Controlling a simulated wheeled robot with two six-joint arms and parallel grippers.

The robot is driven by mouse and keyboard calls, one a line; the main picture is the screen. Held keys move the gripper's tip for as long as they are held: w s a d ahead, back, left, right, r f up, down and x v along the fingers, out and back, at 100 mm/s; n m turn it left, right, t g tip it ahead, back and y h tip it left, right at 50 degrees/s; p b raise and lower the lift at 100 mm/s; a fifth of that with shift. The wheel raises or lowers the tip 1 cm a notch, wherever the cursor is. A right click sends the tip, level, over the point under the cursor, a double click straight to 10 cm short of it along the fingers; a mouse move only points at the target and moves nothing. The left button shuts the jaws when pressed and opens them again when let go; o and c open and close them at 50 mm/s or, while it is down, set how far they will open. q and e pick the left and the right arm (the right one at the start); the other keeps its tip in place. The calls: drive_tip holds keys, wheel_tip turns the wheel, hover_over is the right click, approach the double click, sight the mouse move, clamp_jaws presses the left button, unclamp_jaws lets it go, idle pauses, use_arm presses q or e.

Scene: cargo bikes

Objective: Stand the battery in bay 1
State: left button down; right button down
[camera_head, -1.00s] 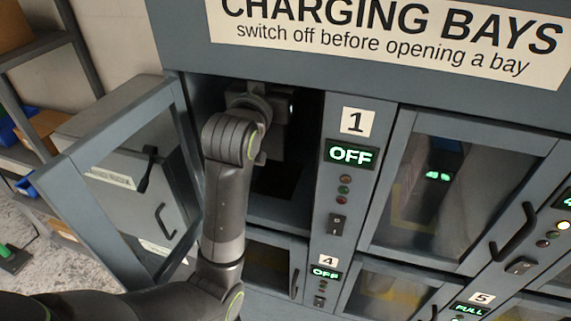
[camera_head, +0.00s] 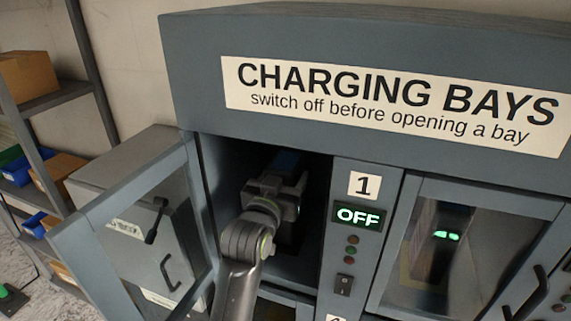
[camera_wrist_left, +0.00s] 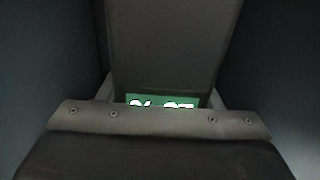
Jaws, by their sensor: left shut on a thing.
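Bay 1 (camera_head: 232,155) is an open compartment of the grey charging cabinet, with its glass door (camera_head: 120,204) swung out to the left. Its display (camera_head: 358,216) reads OFF. My left gripper (camera_head: 288,188) is inside the bay, shut on the battery. In the left wrist view the battery's grey face (camera_wrist_left: 165,45) looks upright between the bay walls, with a partly covered green readout above the gripper (camera_wrist_left: 160,122). Whether its base touches the floor is hidden. My right gripper is out of view.
The pillar with the bay 1 switch (camera_head: 344,284) stands right of the opening. A closed glass-fronted bay (camera_head: 472,245) holding a unit with a green light is further right. A grey box (camera_head: 125,190) and shelving (camera_head: 58,105) stand left, behind the open door.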

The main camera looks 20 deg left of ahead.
use_arm(q)
drive_tip(key=shift+f, duration=0.25)
drive_tip(key=c, duration=0.8)
unclamp_jaws()
drive_tip(key=shift+f, duration=0.25)
drive_tip(key=o, duration=0.4)
drive_tip(key=shift+s, duration=0.1)
drive_tip(key=shift+r, duration=0.15)
